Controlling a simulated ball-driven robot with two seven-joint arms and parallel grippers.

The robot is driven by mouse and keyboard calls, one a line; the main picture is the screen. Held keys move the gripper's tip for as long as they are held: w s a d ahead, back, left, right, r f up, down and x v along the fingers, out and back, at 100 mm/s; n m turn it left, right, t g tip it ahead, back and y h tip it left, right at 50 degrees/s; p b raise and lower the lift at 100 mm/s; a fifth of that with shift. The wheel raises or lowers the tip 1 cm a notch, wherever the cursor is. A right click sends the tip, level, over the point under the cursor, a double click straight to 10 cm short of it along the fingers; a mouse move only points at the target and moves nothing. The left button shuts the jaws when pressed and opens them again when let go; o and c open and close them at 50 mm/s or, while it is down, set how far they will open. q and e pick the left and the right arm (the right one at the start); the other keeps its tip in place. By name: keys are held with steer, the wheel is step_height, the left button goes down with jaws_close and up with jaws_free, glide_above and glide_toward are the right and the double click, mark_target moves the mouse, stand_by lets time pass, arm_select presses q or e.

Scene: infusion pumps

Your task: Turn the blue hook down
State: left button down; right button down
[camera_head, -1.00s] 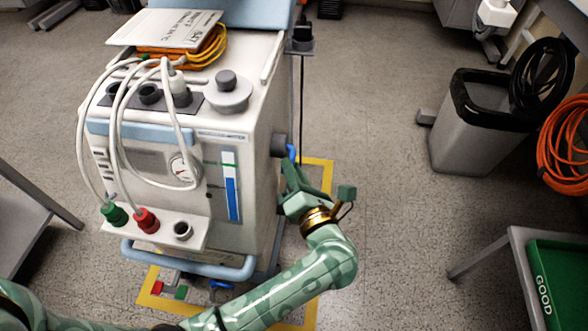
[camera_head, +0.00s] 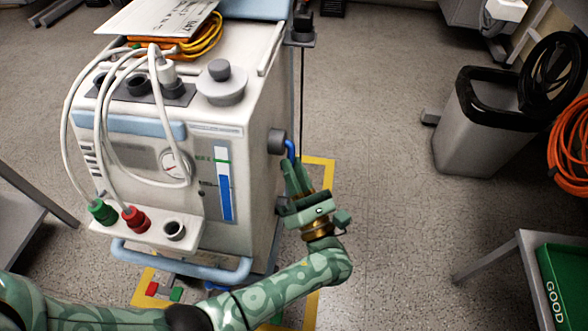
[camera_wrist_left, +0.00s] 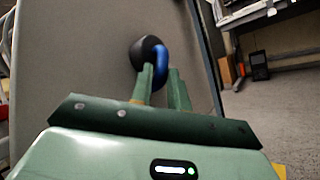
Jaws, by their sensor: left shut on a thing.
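The blue hook (camera_head: 290,150) sticks out of a round dark grey knob (camera_head: 276,142) on the right side wall of the pump machine (camera_head: 258,185). Its free end points downward. In the left wrist view the blue hook (camera_wrist_left: 162,62) curves from the black knob (camera_wrist_left: 147,52) down between my fingers. My left gripper (camera_head: 296,176) comes from below and is shut on the hook's lower end. Its fingertips also show in the left wrist view (camera_wrist_left: 161,76), one on each side of the hook, hiding its tip. My right gripper is not in view.
White hoses (camera_head: 103,130) loop over the machine's front. A light blue bumper bar (camera_head: 180,262) runs low across it. Yellow floor tape (camera_head: 318,180) surrounds the machine. A grey bin (camera_head: 470,140) and a table with a green tray (camera_head: 565,280) stand right, with free floor between.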

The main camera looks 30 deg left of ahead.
arm_select(q)
steer(key=shift+w+f+n+y, duration=0.1)
steer(key=shift+f+n+y, duration=0.1)
steer(key=shift+n+y, duration=0.2)
stand_by(0.3)
steer(key=c, duration=1.4)
jaws_free()
steer(key=shift+w+f, duration=0.1)
steer(key=shift+f, duration=0.05)
